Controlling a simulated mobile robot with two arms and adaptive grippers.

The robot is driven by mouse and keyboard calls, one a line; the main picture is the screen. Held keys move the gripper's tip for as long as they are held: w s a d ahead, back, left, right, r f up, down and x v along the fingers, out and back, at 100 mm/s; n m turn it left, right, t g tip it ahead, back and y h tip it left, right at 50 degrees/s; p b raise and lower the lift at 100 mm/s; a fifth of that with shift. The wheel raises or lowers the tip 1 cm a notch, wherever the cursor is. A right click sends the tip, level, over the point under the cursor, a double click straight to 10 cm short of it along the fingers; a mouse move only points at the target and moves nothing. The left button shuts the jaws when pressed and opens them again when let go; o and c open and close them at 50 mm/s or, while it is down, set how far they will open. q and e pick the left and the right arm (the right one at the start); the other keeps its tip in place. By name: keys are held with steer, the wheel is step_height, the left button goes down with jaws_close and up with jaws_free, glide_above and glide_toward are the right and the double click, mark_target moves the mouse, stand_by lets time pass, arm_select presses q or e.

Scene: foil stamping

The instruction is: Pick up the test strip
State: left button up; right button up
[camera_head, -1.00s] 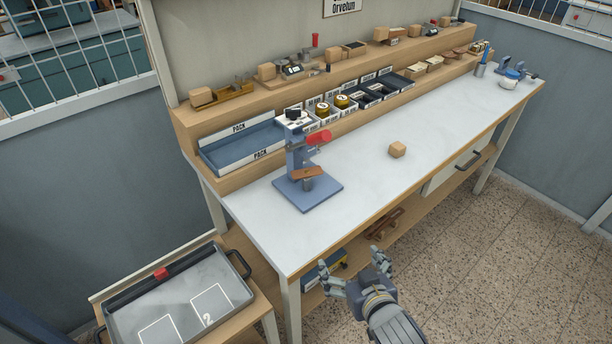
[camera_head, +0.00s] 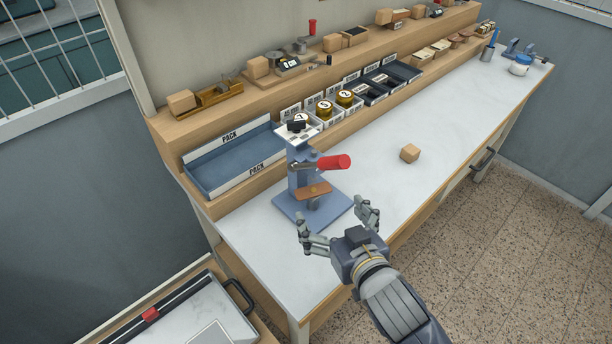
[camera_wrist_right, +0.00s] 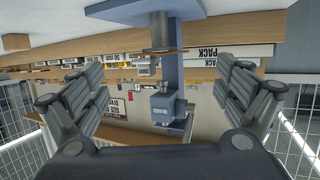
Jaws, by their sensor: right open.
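A thin brown strip (camera_head: 314,191), which I take for the test strip, lies on the small raised table of the blue stamping press (camera_head: 300,172). The press has a red handle (camera_head: 334,162) and stands on the white bench top. In the right wrist view the picture is upside down, and the brown strip (camera_wrist_right: 172,50) shows edge-on, ahead of and between my fingers. My right gripper (camera_head: 335,215) is open and empty in front of the press base, apart from the strip. My left gripper is not in view.
A blue PACK tray (camera_head: 232,163) is left of the press. Foil rolls (camera_head: 325,109) in bins stand behind it. A side table with a guillotine-like board (camera_head: 180,318) stands at lower left.

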mark_target(314, 192)
steer(key=x, duration=0.2)
steer(key=shift+w+a, duration=0.1)
steer(key=shift+w, duration=0.2)
steer(key=shift+x, duration=1)
steer(key=shift+w+a+f, duration=0.1)
steer(key=shift+w+a, duration=0.05)
steer(key=shift+w, duration=0.15)
steer(key=p+x, duration=0.1)
steer(key=x, duration=0.3)
steer(key=shift+w+a+f, duration=0.1)
steer(key=shift+w+a, duration=0.05)
steer(key=shift+w, duration=0.15)
steer(key=shift+w+f, duration=0.1)
steer(key=c, duration=0.4)
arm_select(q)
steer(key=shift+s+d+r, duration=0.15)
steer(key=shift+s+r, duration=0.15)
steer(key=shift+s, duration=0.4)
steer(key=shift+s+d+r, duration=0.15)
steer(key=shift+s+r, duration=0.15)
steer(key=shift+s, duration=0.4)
arm_select(e)
steer(key=c, duration=0.4)
